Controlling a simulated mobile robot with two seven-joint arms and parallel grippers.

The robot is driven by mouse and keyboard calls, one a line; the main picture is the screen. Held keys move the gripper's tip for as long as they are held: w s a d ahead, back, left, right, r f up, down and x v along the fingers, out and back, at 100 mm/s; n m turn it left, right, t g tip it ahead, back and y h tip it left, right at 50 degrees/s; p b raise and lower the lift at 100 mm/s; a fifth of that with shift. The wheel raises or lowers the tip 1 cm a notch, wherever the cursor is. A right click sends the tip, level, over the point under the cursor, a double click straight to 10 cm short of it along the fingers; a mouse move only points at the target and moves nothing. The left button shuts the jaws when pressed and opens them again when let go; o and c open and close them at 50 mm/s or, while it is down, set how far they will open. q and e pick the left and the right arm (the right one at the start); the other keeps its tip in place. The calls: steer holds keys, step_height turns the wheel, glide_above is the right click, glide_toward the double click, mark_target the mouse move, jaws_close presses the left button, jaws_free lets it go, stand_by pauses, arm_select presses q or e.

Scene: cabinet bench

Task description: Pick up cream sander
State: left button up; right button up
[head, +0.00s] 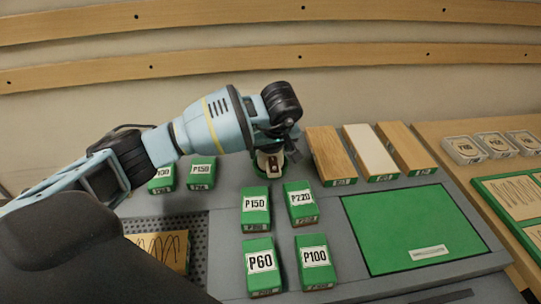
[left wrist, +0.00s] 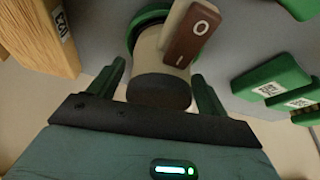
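The cream sander (head: 270,161) stands upright on the grey bench, partly hidden under my left gripper in the head view. It has a green base and a brown switch plate marked with an O. In the left wrist view the cream sander (left wrist: 152,62) shows its dark rounded top end towards me. My left gripper (left wrist: 160,88) is open, with one green finger on each side of the sander. Gaps show between the fingers and its body. My right gripper is not in view.
Green sandpaper boxes P150 (head: 256,207), P220 (head: 300,204), P60 (head: 262,267) and P100 (head: 314,262) stand in front of the sander. Wooden blocks (head: 332,154) lie to its right. A green mat (head: 412,225) is clear except for a label.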

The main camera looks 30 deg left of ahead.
arm_select(q)
steer(key=shift+r, duration=0.1)
steer(key=c, duration=1.2)
steer(key=shift+r, duration=5)
steer(key=shift+c, duration=0.2)
steer(key=o, duration=0.8)
steer(key=c, duration=0.5)
